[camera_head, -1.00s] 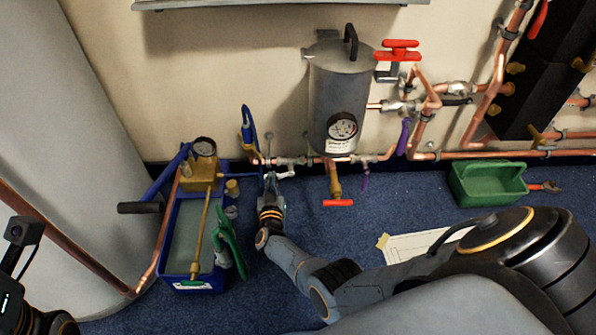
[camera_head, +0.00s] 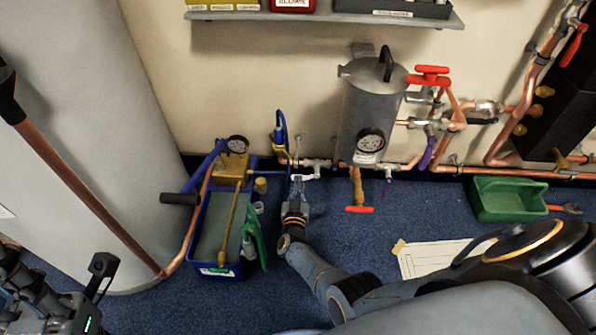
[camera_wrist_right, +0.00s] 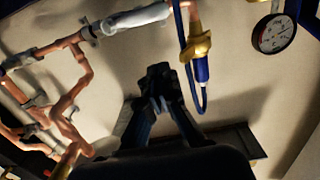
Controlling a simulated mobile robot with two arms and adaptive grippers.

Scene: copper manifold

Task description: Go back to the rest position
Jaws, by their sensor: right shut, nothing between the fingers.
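My right gripper (camera_head: 297,183) is shut and empty. In the head view it is low in front of the wall, just below the end of the copper pipe run and right of the blue pump box (camera_head: 205,262). Its closed dark fingertips (camera_wrist_right: 158,85) show in the wrist view against the pale wall, with nothing between them. Part of my left arm shows at the lower left, but I see no left gripper fingers.
The grey tank (camera_head: 370,120) with its gauge hangs on the wall, with red-handled valves near it. A green tray (camera_head: 497,200) and white paper (camera_head: 432,258) lie on the blue floor. A shelf (camera_head: 325,19) is above.

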